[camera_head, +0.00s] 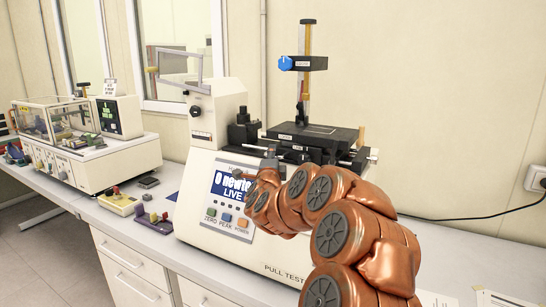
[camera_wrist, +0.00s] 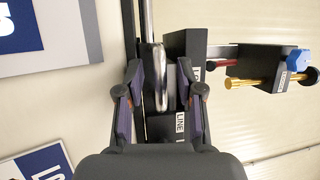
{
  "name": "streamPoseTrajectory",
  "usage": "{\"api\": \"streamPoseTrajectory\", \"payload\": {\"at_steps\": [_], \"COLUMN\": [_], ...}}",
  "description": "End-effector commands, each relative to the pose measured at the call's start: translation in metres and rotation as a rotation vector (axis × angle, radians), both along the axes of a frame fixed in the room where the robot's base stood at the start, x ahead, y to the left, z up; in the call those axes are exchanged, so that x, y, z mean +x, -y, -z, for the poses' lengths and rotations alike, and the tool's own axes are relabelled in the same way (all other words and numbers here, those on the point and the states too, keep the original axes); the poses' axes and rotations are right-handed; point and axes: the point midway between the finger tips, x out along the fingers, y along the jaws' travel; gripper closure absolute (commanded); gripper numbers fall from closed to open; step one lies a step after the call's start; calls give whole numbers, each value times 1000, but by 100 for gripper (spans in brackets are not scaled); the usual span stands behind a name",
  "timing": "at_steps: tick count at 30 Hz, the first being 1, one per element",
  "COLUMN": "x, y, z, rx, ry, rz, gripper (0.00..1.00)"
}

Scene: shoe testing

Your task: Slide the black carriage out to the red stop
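In the head view, a black carriage-like block with a flat plate (camera_head: 312,134) sits on top of the pull tester, with white labels on its front. In the wrist view, a black block labelled LINE (camera_wrist: 182,122) lies at and behind the right finger. My gripper (camera_wrist: 160,72) is open, its two fingers apart on either side of a rounded silver bar (camera_wrist: 155,75). I cannot tell whether either finger touches anything. In the head view my arm hides most of the gripper. A dark red piece (camera_wrist: 222,64) shows right of the fingers; I cannot tell if it is the stop.
The pull tester (camera_head: 205,165) has a lit display and buttons on its front. A post (camera_head: 305,45) with a blue knob (camera_head: 285,63) rises behind the plate. Another machine (camera_head: 85,165) and small coloured parts (camera_head: 152,222) stand to the left on the bench.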

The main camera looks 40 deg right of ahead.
Motion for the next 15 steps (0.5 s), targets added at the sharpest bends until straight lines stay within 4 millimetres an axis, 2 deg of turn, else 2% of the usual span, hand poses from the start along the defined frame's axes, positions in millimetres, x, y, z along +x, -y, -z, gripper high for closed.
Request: {"api": "streamPoseTrajectory", "payload": {"at_steps": [2, 12, 15], "x": [0, 0, 0], "y": [0, 0, 0], "z": [0, 0, 0], "rx": [0, -1, 0], "ry": [0, 1, 0], "rz": [0, 0, 0], "gripper": [65, 100, 100]}}
